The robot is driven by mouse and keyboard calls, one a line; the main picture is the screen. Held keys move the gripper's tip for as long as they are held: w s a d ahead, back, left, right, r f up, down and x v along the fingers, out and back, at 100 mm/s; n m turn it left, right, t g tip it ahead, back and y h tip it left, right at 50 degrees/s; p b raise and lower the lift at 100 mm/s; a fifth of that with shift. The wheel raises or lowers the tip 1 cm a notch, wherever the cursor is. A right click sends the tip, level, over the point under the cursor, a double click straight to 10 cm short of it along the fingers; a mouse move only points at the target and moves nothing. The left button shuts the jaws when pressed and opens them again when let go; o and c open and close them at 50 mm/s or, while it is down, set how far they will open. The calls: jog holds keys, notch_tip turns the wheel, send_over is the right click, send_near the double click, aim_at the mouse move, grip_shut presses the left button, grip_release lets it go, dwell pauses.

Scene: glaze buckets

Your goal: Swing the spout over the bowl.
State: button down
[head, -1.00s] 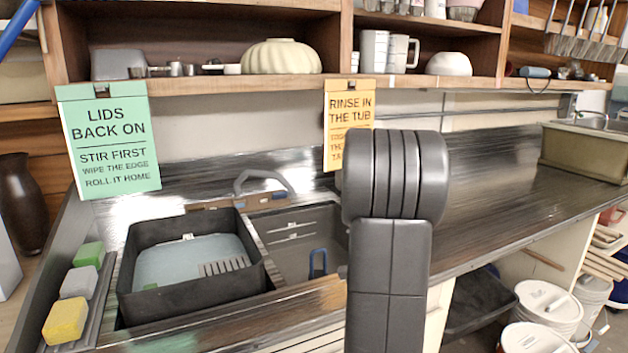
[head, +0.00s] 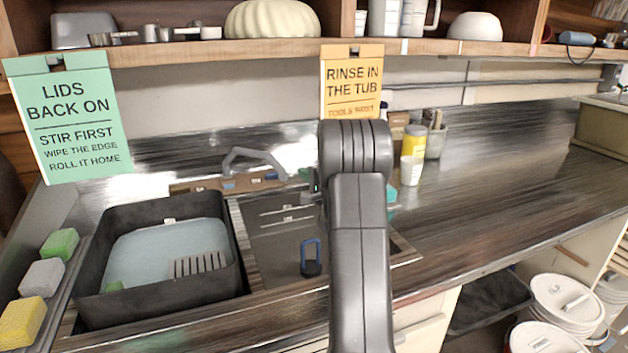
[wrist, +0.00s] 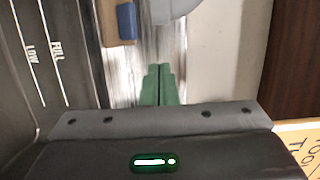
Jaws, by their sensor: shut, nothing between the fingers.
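The grey arched spout (head: 252,154) stands at the back rim of the sink, over a wooden bar with blue parts. It runs sideways along the rim, and I cannot tell which end is its outlet. The right sink bowl (head: 283,243) is dark, with white level lines and a blue-handled thing in it. In the wrist view, the bowl wall (wrist: 55,70) with FULL and LOW marks is on the left. My gripper (wrist: 157,72) has its green fingers together and empty, with a grey rounded part (wrist: 174,9), perhaps the spout, just ahead. In the head view, my arm mostly hides the gripper.
A black tub (head: 95,285) of pale water fills the left sink. Sponges (head: 42,278) lie at far left. A yellow can (head: 413,142) and a cup stand behind my arm. A shelf (head: 230,48) with hanging signs runs above. The right counter is mostly clear.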

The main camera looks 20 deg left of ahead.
aim_at(285, 180)
jog(key=s+a, duration=0.2)
jog(key=shift+s+a, duration=0.3)
jog(key=shift+s, duration=0.1)
jog(key=shift+f, duration=0.1)
jog(key=shift+s+a, duration=0.15)
jog(key=shift+s, duration=0.75)
jog(key=shift+s+a, duration=0.15)
jog(key=shift+s, duration=0.7)
jog(key=shift+w, duration=0.1)
